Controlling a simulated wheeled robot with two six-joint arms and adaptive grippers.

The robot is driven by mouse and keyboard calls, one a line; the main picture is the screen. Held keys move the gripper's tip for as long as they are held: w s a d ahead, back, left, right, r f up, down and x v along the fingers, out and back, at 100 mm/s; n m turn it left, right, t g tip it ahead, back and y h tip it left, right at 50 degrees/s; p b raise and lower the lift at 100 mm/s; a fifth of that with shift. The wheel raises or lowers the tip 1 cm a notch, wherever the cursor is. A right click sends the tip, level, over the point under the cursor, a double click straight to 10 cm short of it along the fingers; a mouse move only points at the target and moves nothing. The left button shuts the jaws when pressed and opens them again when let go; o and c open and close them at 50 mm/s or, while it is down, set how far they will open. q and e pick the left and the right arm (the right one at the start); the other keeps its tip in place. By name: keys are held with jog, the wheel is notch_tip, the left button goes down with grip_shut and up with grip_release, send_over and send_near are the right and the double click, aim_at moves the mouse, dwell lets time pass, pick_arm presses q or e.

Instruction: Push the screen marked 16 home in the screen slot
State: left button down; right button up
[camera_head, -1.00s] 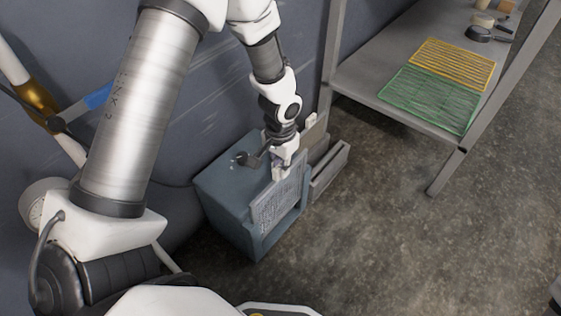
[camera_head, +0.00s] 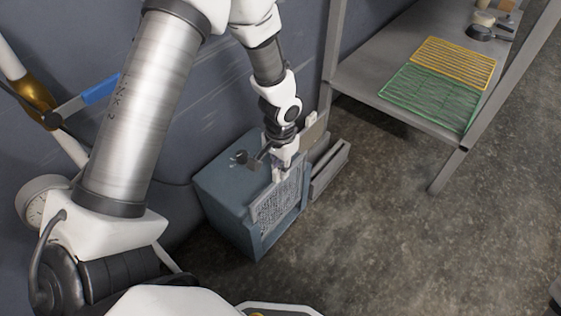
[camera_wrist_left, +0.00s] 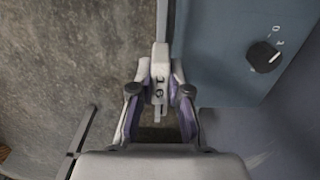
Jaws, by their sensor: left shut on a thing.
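The grey mesh screen (camera_head: 280,206) stands upright at the open front of a blue-grey box unit (camera_head: 222,188). Its mesh face lies close to the unit's front frame; whether it is fully seated I cannot tell. My left gripper (camera_head: 282,166) is shut on the tab at the screen's top edge. In the left wrist view, my left gripper (camera_wrist_left: 159,88) has this pale tab (camera_wrist_left: 159,62), marked 16, between its fingers, beside the unit's top. The fingers hide part of the tab. My right gripper is not in view.
A black knob (camera_wrist_left: 264,56) is on the unit's top. A grey slotted holder (camera_head: 328,170) with a brownish panel stands beside the unit. A metal shelf (camera_head: 365,82) at the upper right carries yellow (camera_head: 455,62) and green (camera_head: 430,97) racks. The floor in front is clear.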

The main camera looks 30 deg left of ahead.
pick_arm(q)
notch_tip(320, 180, down, 8)
jog(key=b, duration=0.4)
jog(key=shift+b, duration=0.35)
dwell(4.5)
jog(key=shift+r, duration=0.1)
jog(key=c, duration=1.1)
grip_release()
jog(key=shift+o, duration=0.2)
jog(key=shift+d, duration=0.1)
jog(key=shift+r, duration=0.1)
notch_tip(320, 180, up, 12)
jog(key=shift+f, duration=0.1)
